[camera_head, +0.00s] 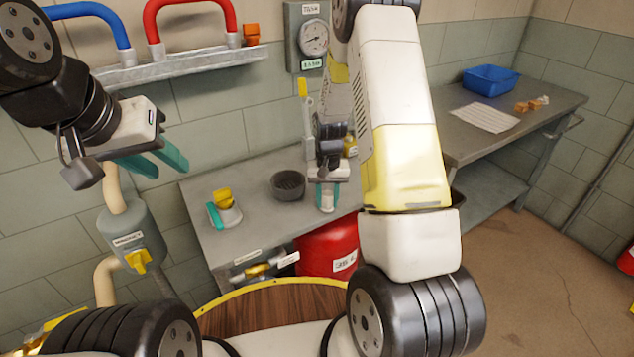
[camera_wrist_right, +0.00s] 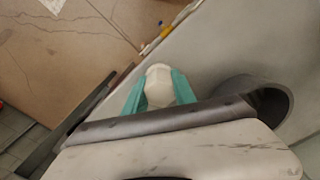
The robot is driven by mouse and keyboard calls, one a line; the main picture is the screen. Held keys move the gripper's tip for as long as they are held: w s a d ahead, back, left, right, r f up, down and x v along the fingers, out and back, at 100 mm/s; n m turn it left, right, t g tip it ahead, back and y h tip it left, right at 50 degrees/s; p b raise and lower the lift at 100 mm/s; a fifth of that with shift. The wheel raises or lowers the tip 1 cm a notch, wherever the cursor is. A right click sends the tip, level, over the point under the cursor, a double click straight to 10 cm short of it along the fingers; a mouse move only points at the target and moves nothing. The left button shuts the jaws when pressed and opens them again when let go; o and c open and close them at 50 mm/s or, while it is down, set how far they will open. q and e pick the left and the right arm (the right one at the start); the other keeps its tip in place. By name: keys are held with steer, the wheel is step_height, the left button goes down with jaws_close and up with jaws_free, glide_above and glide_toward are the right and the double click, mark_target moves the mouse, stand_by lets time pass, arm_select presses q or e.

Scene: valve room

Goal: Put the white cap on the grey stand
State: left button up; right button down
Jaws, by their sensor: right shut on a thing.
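My right gripper (camera_head: 327,196) is shut on the white cap (camera_head: 327,203), above or at the front part of the grey workbench. In the right wrist view the white cap (camera_wrist_right: 158,86) sits between the two teal fingers (camera_wrist_right: 158,93). I cannot tell whether it touches the bench. My left gripper (camera_head: 150,162) is open and empty, up at the left in front of the wall. I cannot clearly pick out the grey stand. A small light-grey piece with yellow and teal parts (camera_head: 227,213) stands on the bench, left of the cap.
A dark grey bowl (camera_head: 288,186) stands on the workbench (camera_head: 245,236), just left of my right gripper; it also shows in the wrist view (camera_wrist_right: 270,98). A red tank (camera_head: 328,250) is under the bench. A second table (camera_head: 475,143) holds a blue bin (camera_head: 491,79).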

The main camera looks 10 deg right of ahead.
steer(key=shift+f, duration=0.2)
steer(key=c, duration=1)
jaws_free()
